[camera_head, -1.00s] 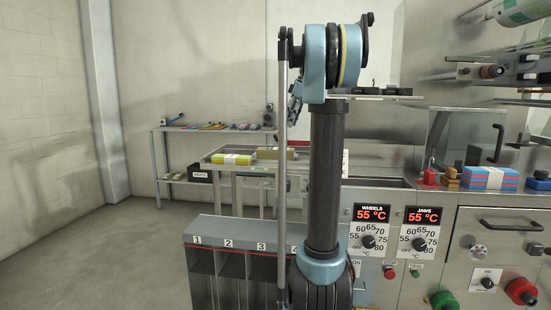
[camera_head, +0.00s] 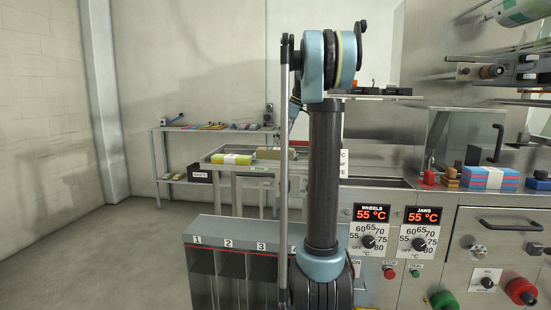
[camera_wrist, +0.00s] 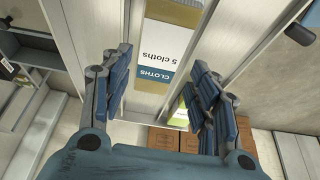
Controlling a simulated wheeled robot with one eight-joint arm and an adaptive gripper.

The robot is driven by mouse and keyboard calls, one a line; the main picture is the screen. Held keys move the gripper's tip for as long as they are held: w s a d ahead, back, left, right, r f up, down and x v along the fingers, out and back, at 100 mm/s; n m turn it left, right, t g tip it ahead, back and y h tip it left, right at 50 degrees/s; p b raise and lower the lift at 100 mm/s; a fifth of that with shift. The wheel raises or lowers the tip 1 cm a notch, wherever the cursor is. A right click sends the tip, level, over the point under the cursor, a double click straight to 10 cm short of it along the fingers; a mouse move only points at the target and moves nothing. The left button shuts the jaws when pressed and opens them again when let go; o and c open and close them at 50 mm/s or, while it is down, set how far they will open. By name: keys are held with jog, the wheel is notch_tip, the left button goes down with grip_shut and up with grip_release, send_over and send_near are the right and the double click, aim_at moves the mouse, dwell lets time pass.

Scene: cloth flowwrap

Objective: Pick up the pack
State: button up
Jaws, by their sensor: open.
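In the wrist view a pack (camera_wrist: 165,47) lies in a metal channel, with white, tan and blue bands and the words "CLOTHS" and "5 cloths". My gripper (camera_wrist: 161,60) is open, with its blue padded fingers to the left and right of the pack in the picture. I see no finger touching it, and nothing is gripped. The far end of the pack is cut off by the picture edge. In the head view my arm hides most of the gripper.
In the head view, a yellow and white bundle (camera_head: 232,159) lies on a metal table. Brown boxes (camera_wrist: 163,138) show in the wrist view below the channel. Metal channel walls (camera_wrist: 85,35) run beside the pack. Numbered bins (camera_head: 228,238) stand in front.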

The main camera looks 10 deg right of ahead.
aim_at(275, 150)
jog(key=shift+x, duration=3.6)
jog(key=shift+w+a+r, duration=0.1)
jog(key=shift+c, duration=0.6)
jog(key=c, duration=0.6)
